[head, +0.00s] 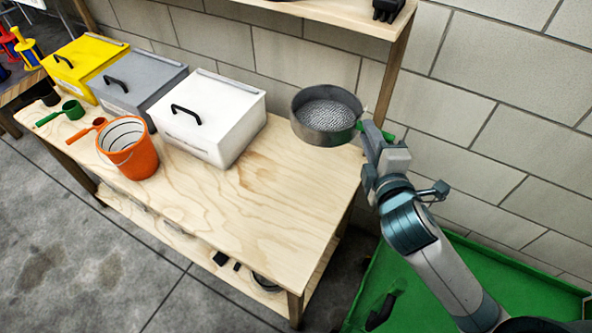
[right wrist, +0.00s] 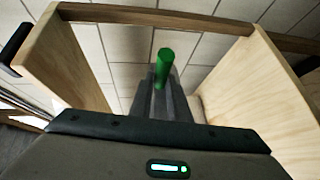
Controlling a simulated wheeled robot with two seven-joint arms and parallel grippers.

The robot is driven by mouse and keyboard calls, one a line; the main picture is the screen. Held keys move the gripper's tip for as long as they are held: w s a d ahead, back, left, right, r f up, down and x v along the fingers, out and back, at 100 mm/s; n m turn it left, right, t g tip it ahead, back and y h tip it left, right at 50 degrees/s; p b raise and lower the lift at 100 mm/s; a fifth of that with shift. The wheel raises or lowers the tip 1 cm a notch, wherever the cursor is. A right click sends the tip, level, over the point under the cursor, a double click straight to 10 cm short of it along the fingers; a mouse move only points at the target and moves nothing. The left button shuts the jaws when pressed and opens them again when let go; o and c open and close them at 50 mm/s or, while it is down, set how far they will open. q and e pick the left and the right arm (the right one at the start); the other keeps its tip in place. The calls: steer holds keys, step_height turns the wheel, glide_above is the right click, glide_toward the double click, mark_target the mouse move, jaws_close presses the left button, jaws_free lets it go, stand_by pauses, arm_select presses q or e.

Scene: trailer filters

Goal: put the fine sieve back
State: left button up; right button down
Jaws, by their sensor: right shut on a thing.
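The fine sieve (head: 326,117) is a round grey pan with a mesh bottom and a green handle. In the head view it is held above the right end of the wooden workbench (head: 290,190), near the block wall. My right gripper (head: 372,133) is shut on its green handle. In the right wrist view the green handle (right wrist: 163,68) sticks up from between the fingers of my right gripper (right wrist: 160,100); the sieve's pan is hidden there. My left gripper is in neither view.
White (head: 208,115), grey (head: 138,82) and yellow (head: 84,62) lidded bins stand along the bench's back. An orange bucket (head: 130,150) and small scoops stand at the left. An upper shelf (head: 330,12) overhangs the back. A green container (head: 400,290) is below right. The bench's right half is clear.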

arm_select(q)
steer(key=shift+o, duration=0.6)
